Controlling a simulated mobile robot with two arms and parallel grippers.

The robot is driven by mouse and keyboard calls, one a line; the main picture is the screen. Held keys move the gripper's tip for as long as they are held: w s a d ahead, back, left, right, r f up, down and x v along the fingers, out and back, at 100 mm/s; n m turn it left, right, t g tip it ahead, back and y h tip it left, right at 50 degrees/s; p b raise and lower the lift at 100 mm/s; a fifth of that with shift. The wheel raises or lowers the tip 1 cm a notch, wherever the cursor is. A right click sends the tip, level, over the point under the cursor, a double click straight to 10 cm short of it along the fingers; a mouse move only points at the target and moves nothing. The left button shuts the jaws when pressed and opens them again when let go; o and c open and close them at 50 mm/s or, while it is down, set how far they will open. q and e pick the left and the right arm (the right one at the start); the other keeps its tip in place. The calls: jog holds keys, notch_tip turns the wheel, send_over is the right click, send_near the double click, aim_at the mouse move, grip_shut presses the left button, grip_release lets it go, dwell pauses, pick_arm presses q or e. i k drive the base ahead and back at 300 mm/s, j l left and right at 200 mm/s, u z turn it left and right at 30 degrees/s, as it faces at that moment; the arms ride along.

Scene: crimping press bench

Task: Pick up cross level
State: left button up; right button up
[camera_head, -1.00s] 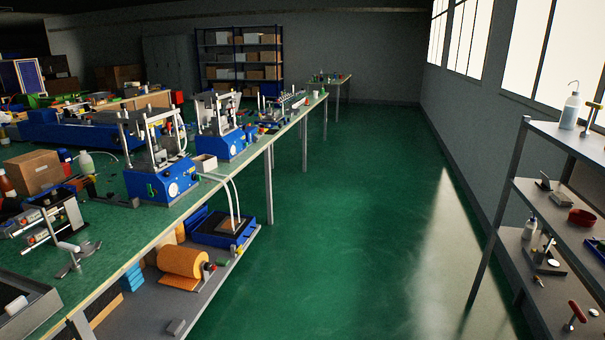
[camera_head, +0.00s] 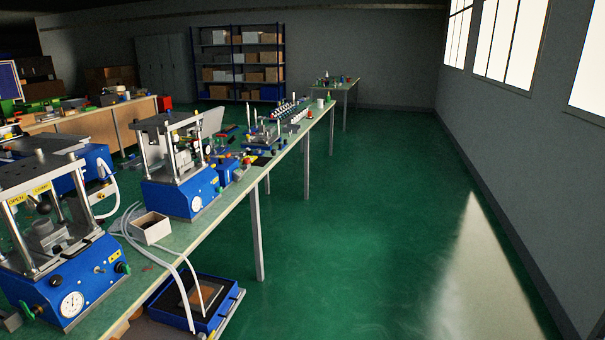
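I cannot make out a cross level for certain; many small items on the long green-topped bench (camera_head: 222,196) are too small to tell. Two blue crimping presses stand on the bench. The near press (camera_head: 62,283) is at the lower left, with a round gauge and an "OPEN" label. The second press (camera_head: 185,196) stands farther along, also with a gauge on its front. Neither of my grippers shows in the head view.
A small open box (camera_head: 150,230) and white hoses lie between the presses. A blue tray (camera_head: 190,318) sits below the bench. Green floor (camera_head: 350,220) is clear to the right. A blue shelf rack (camera_head: 238,64) and small table (camera_head: 340,84) stand at the back.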

aim_at(250, 154)
jog(key=i, duration=2.25)
